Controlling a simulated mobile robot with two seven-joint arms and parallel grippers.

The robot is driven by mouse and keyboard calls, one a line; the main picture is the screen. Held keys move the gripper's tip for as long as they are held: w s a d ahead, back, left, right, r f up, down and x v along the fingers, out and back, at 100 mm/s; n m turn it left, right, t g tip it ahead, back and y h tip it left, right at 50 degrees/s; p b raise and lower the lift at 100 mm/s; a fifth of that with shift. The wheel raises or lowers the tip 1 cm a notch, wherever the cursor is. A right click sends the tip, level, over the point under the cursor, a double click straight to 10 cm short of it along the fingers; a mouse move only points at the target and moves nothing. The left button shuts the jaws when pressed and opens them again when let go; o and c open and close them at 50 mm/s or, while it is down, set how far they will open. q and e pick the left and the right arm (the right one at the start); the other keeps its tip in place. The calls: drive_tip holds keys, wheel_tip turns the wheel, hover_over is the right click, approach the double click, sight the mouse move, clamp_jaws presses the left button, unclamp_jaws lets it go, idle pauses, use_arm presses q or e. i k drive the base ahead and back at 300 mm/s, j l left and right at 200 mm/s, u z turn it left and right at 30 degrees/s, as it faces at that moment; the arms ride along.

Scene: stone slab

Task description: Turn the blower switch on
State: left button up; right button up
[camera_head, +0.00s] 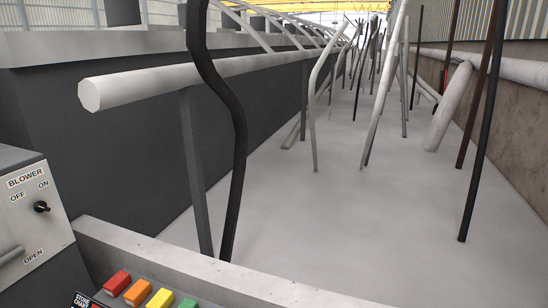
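The blower box (28,215) is a grey metal box at the left edge of the head view. Its face is marked BLOWER, with OFF on the left and ON on the right. A small black switch knob (41,207) sits below these words, nearer the ON side. Which way the knob points is too small to tell for sure. A grey handle (10,253) is lower on the box, beside the word OPEN. Neither of my grippers is in view.
A pale ledge (210,267) runs along the front. Before it is a panel with red (117,283), orange, yellow and green buttons. Beyond is a grey floor (300,220) with upright black and white poles, a white pipe (150,84) and a dark wall at left.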

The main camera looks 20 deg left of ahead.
sight(40, 207)
drive_tip(key=j, duration=1.55)
